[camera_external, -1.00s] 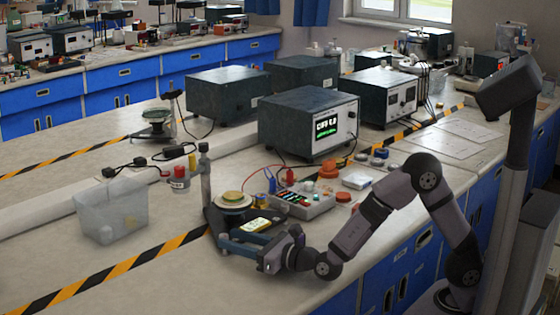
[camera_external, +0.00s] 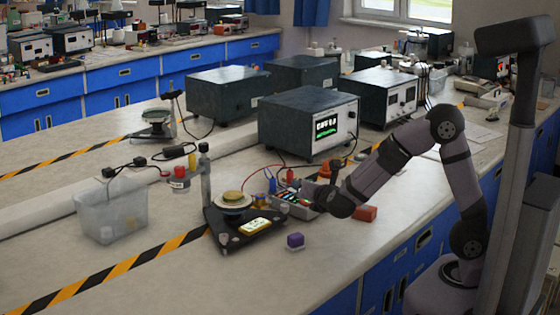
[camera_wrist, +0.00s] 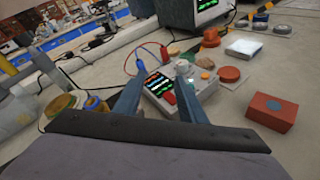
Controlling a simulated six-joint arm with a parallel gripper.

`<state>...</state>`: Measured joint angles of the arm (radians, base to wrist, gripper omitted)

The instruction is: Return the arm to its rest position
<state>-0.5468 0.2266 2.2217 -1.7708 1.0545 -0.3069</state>
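My arm is raised and bent over the right part of the counter in the external view, with its wrist in front of the grey instrument panel. The fingers of my gripper (camera_wrist: 161,68) show apart in the wrist view with nothing held between them. Beyond them lies the panel (camera_wrist: 165,92) with lit displays and cables. In the external view the arm's wrist hides part of the panel (camera_external: 284,205) and most of the gripper. A purple block (camera_external: 295,240) sits alone on the counter, clear of my arm.
A red-orange block (camera_wrist: 270,112) lies to the right. A clear bin (camera_external: 112,215) stands at left. Large instrument boxes (camera_external: 308,125) stand behind. The front counter is mostly clear.

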